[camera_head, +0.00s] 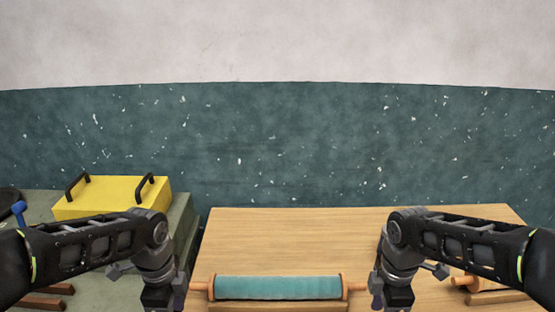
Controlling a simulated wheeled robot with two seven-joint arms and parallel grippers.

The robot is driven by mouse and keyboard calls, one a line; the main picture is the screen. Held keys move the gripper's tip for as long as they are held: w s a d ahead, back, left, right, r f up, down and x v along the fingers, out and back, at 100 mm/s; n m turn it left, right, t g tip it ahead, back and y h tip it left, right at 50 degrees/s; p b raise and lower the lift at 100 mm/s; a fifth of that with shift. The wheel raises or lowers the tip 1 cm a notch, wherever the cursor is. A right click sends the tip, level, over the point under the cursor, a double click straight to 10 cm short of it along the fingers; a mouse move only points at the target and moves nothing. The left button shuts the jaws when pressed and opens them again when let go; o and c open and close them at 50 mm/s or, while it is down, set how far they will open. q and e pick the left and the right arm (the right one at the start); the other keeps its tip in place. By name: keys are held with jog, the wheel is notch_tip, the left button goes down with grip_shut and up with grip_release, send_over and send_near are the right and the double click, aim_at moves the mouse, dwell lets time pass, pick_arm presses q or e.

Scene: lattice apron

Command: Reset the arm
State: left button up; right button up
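My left gripper (163,298) points down at the lower left, by the left end of a teal roller with orange handles. My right gripper (391,296) points down near the roller's right end. The fingertips of both are cut off by the bottom edge, so I cannot see whether they are open or shut. The teal roller (279,287) lies level between them, on or just behind a wooden piece at the front of the table. I cannot tell whether either gripper touches its handles.
The wooden table (290,236) is bare behind the roller. A yellow box (113,196) with two black handles stands on a grey-green surface at the left. Another orange-handled wooden item (490,290) lies at the right, partly behind my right arm. A green and white wall closes the back.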

pick_arm(q)
jog(key=s+d+f+n+h, duration=0.2)
jog(key=d+f+n, duration=0.25)
jog(key=f, duration=0.55)
jog(key=s+d+f+n+h, duration=0.1)
jog(key=s+d+f+n, duration=0.1)
jog(key=d+f+n, duration=0.5)
pick_arm(e)
jog(key=s+a+f+m+y, duration=0.2)
jog(key=a+f+m, duration=0.25)
jog(key=f, duration=0.55)
jog(key=s+a+f+m+y, duration=0.15)
jog(key=a+f+m, duration=0.35)
jog(key=f, duration=0.5)
pick_arm(q)
jog(key=s+d+f+n, duration=0.3)
jog(key=s+f+n, duration=0.5)
jog(key=s+f, duration=0.4)
jog(key=shift+f+h, duration=0.4)
jog(key=shift+f, duration=0.55)
pick_arm(e)
jog(key=s+a+f+m, duration=0.5)
jog(key=s+f+m, duration=0.5)
jog(key=s+f, duration=0.1)
jog(key=shift+s, duration=0.8)
